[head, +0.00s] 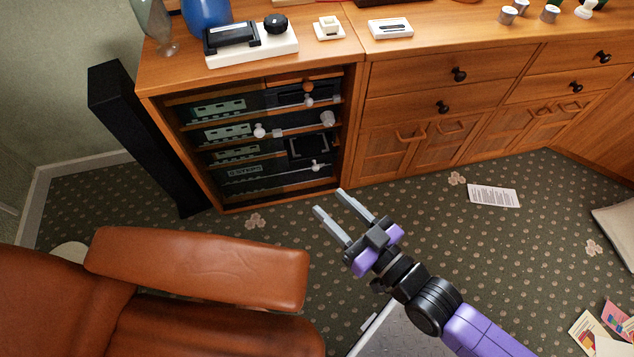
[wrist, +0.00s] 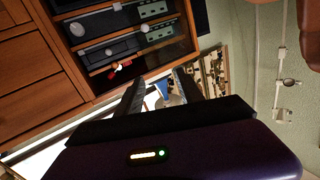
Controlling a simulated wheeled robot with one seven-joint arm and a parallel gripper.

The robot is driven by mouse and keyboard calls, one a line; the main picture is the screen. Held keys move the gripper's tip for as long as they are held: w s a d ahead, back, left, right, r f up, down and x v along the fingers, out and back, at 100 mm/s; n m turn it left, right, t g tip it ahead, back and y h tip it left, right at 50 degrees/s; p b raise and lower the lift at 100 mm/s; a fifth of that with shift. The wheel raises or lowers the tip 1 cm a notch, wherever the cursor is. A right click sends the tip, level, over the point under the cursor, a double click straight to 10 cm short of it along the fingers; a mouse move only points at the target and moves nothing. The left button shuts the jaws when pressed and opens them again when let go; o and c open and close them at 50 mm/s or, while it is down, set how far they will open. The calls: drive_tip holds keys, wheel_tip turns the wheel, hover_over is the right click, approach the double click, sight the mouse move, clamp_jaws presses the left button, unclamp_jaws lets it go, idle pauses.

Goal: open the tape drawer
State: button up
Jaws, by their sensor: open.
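The wooden cabinet has an upper drawer (head: 440,76) and a lower drawer (head: 432,104), each with a dark round knob. Two more drawers, an upper (head: 580,60) and a lower (head: 555,87), are to their right. All look closed, and no readable label marks any as the tape drawer. To the left, the open hi-fi bay (head: 355,95) holds several units, including a dark unit (head: 300,92) at upper right. My gripper (head: 329,199) is open and empty, in front of the bay's lower right corner and apart from it. Its fingers also show in the wrist view (wrist: 160,78).
A brown leather chair (head: 200,265) stands at front left, near my arm. A black speaker (head: 135,135) is left of the bay.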

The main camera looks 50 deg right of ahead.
drive_tip(key=w+d+f+m+h+b, duration=0.1)
drive_tip(key=w+d+f+b, duration=0.3)
drive_tip(key=f, duration=0.3)
drive_tip(key=w+d+f+m+h+b, duration=0.2)
drive_tip(key=w+f+b, duration=0.1)
drive_tip(key=w+f, duration=0.3)
drive_tip(key=w+d+f+m+h+b, duration=0.1)
drive_tip(key=w+d+f+b, duration=0.25)
drive_tip(key=f, duration=0.55)
drive_tip(key=m+g+h, duration=0.2)
drive_tip(key=h, duration=0.1)
approach(317, 170)
drive_tip(key=x, duration=0.2)
drive_tip(key=shift+b+x, duration=1.65)
drive_tip(key=shift+x, duration=2.15)
clamp_jaws()
